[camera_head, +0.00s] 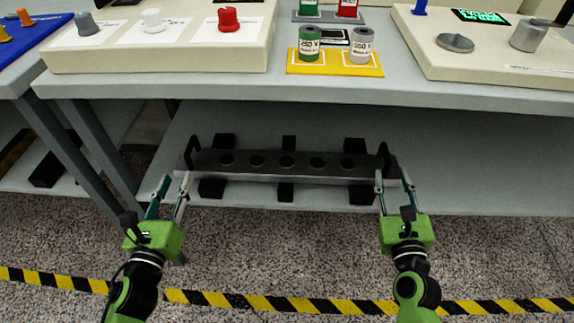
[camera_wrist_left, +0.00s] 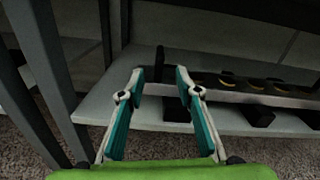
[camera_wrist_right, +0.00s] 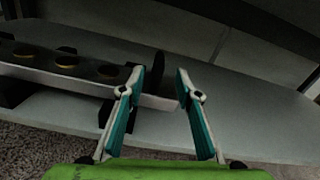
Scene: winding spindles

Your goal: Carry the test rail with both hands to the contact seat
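The test rail (camera_head: 300,177) is a long dark grey bar with several round copper-coloured spots on top and an upright black handle at each end. It lies level on black supports on the lower shelf. My left gripper (camera_head: 175,178) is open and empty in front of the rail's left handle (camera_head: 191,151); in the left wrist view this handle (camera_wrist_left: 160,58) stands beyond the fingertips. My right gripper (camera_head: 392,174) is open and empty at the rail's right handle (camera_head: 384,155), which shows beyond the fingertips in the right wrist view (camera_wrist_right: 159,64). I cannot tell which thing is the contact seat.
The grey tabletop (camera_head: 180,92) overhangs the lower shelf (camera_head: 480,190). On it stand a panel with knobs (camera_head: 165,50), a yellow plate (camera_head: 335,70) with green and grey cylinders, and another panel (camera_head: 480,60). Table legs (camera_head: 80,160) stand left. A striped floor line (camera_head: 270,303) runs in front.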

